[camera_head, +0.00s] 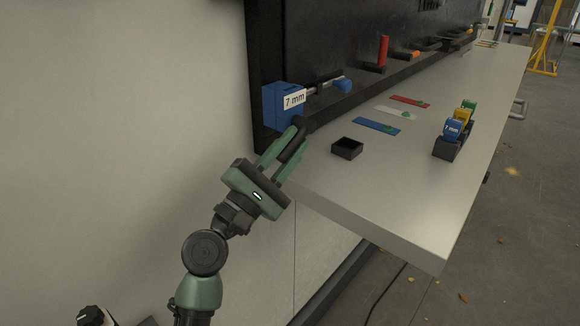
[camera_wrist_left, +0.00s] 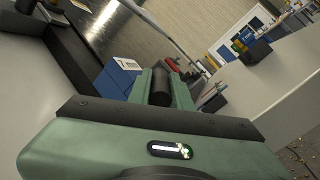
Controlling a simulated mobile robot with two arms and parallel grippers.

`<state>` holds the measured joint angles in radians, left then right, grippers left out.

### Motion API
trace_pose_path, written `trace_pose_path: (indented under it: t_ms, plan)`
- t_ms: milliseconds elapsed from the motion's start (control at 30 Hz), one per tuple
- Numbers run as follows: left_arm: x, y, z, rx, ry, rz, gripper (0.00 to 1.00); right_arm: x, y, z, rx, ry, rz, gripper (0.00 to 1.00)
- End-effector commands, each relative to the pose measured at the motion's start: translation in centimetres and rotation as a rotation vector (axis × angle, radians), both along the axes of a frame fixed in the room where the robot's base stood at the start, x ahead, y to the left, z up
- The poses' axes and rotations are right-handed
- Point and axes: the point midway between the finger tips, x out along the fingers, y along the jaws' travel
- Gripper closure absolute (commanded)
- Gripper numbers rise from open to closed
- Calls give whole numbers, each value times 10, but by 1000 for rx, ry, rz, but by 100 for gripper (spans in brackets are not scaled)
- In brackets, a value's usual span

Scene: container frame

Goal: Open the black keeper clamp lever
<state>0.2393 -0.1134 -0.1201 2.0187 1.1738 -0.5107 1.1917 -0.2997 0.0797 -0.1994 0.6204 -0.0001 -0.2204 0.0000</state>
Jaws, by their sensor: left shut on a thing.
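The black keeper clamp lever (camera_head: 299,123) is at the near left corner of the bench, just below a blue block (camera_head: 284,105) labelled "7 mm". My left gripper (camera_head: 291,148) is shut on the lever, with a green finger on either side of it. In the left wrist view the lever (camera_wrist_left: 161,88) shows as a dark rounded bar between the fingers, with the blue block (camera_wrist_left: 118,78) just to the left. The lever's pivot is hidden, so I cannot tell its angle well. My right gripper is not in view.
A small black open tray (camera_head: 347,148) is on the grey bench (camera_head: 385,205), right of my gripper. Blue, white and red strips (camera_head: 376,127) lie beyond it. A black rack (camera_head: 447,148) holds coloured pieces. A dark back panel (camera_head: 325,50) rises behind the bench.

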Motion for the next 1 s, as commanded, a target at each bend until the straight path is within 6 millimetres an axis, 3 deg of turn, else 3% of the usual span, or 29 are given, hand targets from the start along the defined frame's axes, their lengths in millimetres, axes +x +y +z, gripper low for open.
trace_pose_path:
  t_ms: [33,100,467,500,1000]
  plan:
    - [0,-1,-6,-5,-9,-1,100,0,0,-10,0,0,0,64]
    - [0,0,-4,-12,-18,-1,100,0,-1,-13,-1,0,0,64]
    - [0,0,-1,-16,-21,1,100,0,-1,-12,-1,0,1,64]
    - [0,0,-1,-16,-21,1,71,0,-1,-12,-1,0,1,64]
    - [0,0,9,-16,-21,1,71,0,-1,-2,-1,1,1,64]
